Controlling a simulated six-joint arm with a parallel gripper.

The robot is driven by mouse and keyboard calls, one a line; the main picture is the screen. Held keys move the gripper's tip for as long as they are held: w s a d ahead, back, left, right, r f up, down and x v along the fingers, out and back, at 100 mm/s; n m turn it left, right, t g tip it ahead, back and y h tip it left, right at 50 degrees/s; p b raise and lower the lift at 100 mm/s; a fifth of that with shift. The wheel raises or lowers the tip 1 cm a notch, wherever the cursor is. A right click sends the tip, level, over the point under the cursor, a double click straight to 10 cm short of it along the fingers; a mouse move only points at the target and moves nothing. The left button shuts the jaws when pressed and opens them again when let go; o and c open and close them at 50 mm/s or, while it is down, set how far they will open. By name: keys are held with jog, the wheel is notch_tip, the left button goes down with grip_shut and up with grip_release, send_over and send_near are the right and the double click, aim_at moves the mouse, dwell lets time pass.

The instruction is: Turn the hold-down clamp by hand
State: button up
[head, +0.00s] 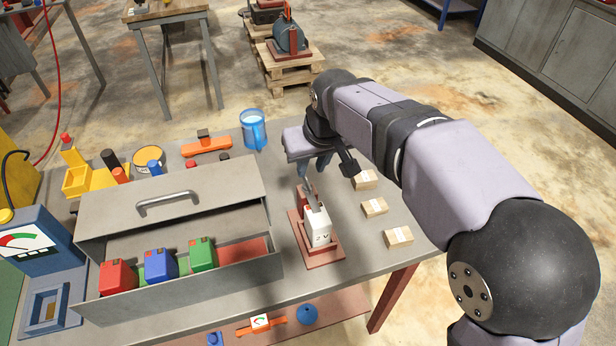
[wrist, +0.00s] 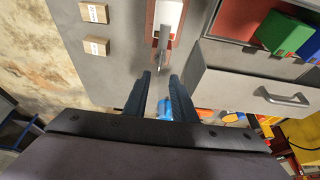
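The hold-down clamp stands on a dark red base plate (head: 332,251) near the right end of the bench. It has a grey metal lever (head: 310,198) and a white block (head: 318,230) with dark marks. In the wrist view the grey lever (wrist: 164,50) points toward my gripper, with the white block (wrist: 169,12) behind it. My gripper (wrist: 160,75) is open, one finger on each side of the lever's near end. I cannot tell whether either finger touches it. In the head view my gripper (head: 312,178) is just behind the clamp, partly covering its far side.
A grey toolbox (head: 180,285) with a raised handle holds red, blue and green blocks left of the clamp. Three labelled wooden blocks (head: 374,206) lie to the right. A blue mug (head: 254,130) and an orange tool (head: 206,147) stand behind. Bare bench lies around the base plate.

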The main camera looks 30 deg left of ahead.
aim_at(307, 181)
jog(key=shift+p+x, duration=0.9)
jog(key=shift+x, duration=2.75)
jog(key=shift+d, duration=0.1)
jog(key=shift+c, duration=0.3)
grip_shut()
jog(key=shift+f, duration=0.1)
